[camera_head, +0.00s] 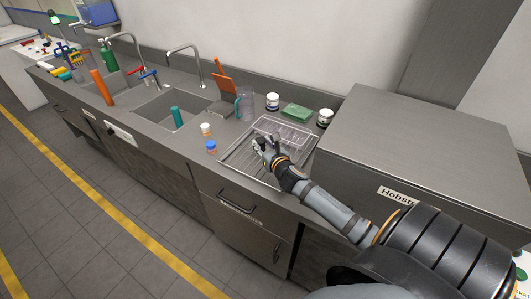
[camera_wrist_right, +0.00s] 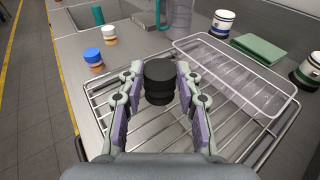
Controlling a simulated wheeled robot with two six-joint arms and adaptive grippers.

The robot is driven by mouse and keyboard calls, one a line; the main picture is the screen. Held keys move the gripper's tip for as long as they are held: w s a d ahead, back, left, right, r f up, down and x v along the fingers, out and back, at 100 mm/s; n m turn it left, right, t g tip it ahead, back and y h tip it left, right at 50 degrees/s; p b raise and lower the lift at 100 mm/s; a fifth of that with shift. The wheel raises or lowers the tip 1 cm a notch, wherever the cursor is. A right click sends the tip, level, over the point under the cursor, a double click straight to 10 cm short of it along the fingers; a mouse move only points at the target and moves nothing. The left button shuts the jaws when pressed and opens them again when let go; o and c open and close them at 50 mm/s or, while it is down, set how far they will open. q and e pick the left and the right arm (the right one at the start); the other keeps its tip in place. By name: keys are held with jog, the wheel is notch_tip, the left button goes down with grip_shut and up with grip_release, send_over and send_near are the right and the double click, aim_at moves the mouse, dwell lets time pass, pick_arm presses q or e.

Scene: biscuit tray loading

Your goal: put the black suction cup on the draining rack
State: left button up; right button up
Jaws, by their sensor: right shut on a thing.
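The black suction cup (camera_wrist_right: 159,80) is a short, dark ribbed cylinder between the fingers of my right gripper (camera_wrist_right: 160,98) in the right wrist view. The fingers are shut on it from both sides. The draining rack (camera_head: 240,160) is a wire rack on the counter, and my right gripper (camera_head: 266,143) is over it in the head view. The rack's bars (camera_wrist_right: 160,128) show below the cup in the right wrist view; I cannot tell whether the cup touches them. My left gripper is not in view.
A clear tray (camera_wrist_right: 240,80) lies on the rack's far part. A large steel box (camera_head: 420,150) stands right.

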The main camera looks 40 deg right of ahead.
jog(key=shift+f, duration=0.95)
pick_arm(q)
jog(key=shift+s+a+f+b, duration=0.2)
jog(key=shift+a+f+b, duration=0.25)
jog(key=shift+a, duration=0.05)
pick_arm(e)
jog(key=shift+f, duration=1.7)
jog(key=shift+f, duration=0.15)
jog(key=o, duration=1)
pick_arm(q)
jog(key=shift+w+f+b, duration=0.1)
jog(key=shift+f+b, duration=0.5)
jog(key=shift+b, duration=0.05)
pick_arm(e)
jog(key=v, duration=1.2)
jog(key=shift+s, duration=0.1)
